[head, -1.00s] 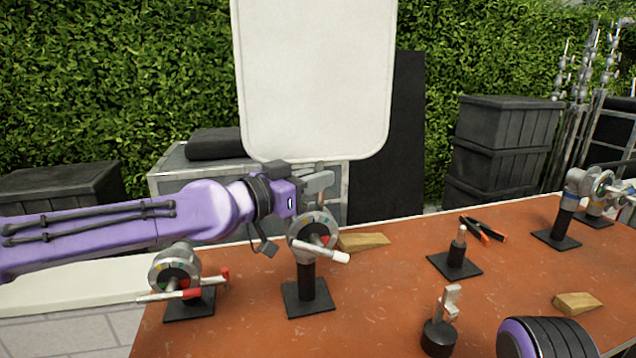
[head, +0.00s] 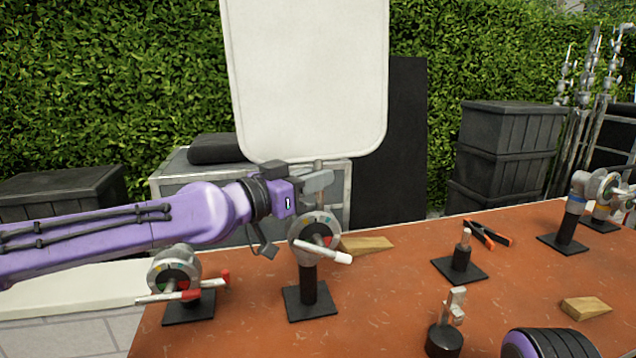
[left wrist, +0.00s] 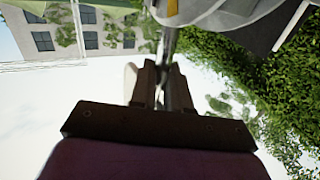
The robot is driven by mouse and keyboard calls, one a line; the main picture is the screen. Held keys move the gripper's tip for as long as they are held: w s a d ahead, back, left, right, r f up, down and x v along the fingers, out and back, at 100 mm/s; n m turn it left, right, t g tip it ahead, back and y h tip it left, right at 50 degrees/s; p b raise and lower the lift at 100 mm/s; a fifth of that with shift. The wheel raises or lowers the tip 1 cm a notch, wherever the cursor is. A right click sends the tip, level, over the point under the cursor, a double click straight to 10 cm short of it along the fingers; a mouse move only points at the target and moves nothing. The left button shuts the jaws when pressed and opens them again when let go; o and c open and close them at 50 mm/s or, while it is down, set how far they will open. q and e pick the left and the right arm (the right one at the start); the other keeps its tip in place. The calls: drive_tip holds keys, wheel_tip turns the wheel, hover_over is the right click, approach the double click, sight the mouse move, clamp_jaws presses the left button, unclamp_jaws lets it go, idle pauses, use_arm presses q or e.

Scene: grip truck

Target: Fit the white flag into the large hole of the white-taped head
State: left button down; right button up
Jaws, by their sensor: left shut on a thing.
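The white flag (head: 305,75) is a large upright panel with rounded corners, leaning slightly left at its top. My left gripper (head: 317,183) is shut on the flag's thin grey pin below the panel. The pin (left wrist: 168,45) also shows between the jaws (left wrist: 163,88) in the left wrist view. The head with the white-tipped handle (head: 314,229) stands on a black post directly below my left gripper. A rounded grey part with a yellow mark shows beyond the jaws in the left wrist view. The large hole and the pin's lower end cannot be made out. My right gripper is out of view.
A red-handled head (head: 174,269) stands to the left on the orange table (head: 385,300). Wooden wedges (head: 366,245), a short post (head: 460,258), a clamp (head: 487,234), a pin on a black base (head: 446,335) and more heads (head: 571,212) lie rightward. Black crates (head: 508,150) stand behind.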

use_arm(q)
drive_tip(key=shift+a+b, duration=0.4)
drive_tip(key=shift+b, duration=0.6)
drive_tip(key=c, duration=1)
unclamp_jaws()
drive_tip(key=shift+s+a+t, duration=0.1)
drive_tip(key=shift+a+t, duration=0.05)
drive_tip(key=shift+t, duration=0.15)
drive_tip(key=shift+a+r, duration=0.1)
drive_tip(key=shift+s, duration=0.2)
drive_tip(key=b+v, duration=0.1)
drive_tip(key=v, duration=0.9)
drive_tip(key=shift+a+b, duration=0.2)
drive_tip(key=shift+b, duration=0.1)
